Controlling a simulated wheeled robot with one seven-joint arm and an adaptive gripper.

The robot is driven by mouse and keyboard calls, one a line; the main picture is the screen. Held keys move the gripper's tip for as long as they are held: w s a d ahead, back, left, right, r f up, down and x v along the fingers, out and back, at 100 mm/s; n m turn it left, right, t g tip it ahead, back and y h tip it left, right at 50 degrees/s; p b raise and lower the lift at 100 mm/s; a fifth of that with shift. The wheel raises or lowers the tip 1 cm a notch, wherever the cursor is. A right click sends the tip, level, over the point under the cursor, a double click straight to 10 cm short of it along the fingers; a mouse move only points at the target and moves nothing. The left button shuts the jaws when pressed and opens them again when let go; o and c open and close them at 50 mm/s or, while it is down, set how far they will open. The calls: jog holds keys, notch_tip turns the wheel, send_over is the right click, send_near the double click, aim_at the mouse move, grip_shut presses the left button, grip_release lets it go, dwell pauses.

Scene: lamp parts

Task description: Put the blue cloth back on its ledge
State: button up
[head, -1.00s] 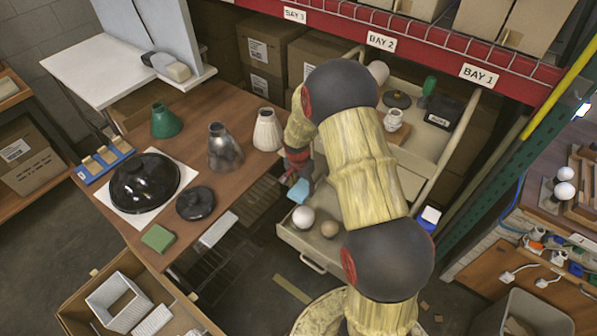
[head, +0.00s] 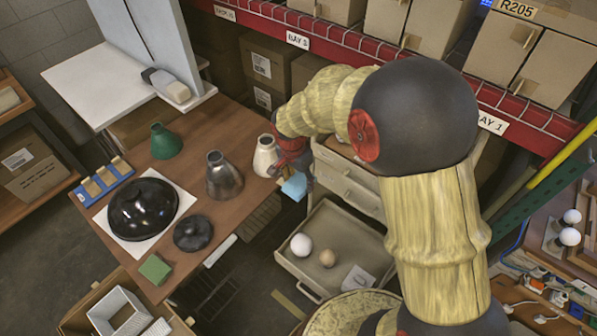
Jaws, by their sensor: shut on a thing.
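My gripper (head: 291,168), dark and red, is shut on the light blue cloth (head: 294,187). The cloth hangs below the fingers, just off the right edge of the brown table (head: 222,120), close to the cream lampshade (head: 265,156). The fingertips are small and partly hidden by the wrist. A white ledge (head: 205,98) runs along the foot of the upright panel at the back left, with a pale grey block (head: 172,86) near it. I cannot tell whether this is the cloth's own ledge.
The table holds a green shade (head: 165,141), a metal shade (head: 223,176), a black glossy dome (head: 143,209) and a green pad (head: 155,269). An open drawer (head: 330,228) with two round bulbs lies below my gripper. Red racking stands behind.

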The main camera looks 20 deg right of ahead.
jog(key=w+f+b, duration=0.1)
jog(key=w+f, duration=0.2)
jog(key=w, duration=0.1)
jog(key=w+d+f, duration=0.1)
jog(key=w+f, duration=0.2)
jog(key=w, duration=0.1)
jog(key=w+f+b, duration=0.1)
jog(key=w+f, duration=0.2)
jog(key=w, duration=0.1)
jog(key=shift+w+d+b, duration=0.15)
jog(key=shift+d+b, duration=0.1)
jog(key=shift+b, duration=0.05)
jog(key=shift+w+f, duration=0.25)
jog(key=shift+f, duration=0.1)
jog(key=shift+f+b, duration=0.4)
jog(key=shift+f, duration=1.05)
jog(key=shift+f, duration=0.2)
jog(key=o, duration=1.1)
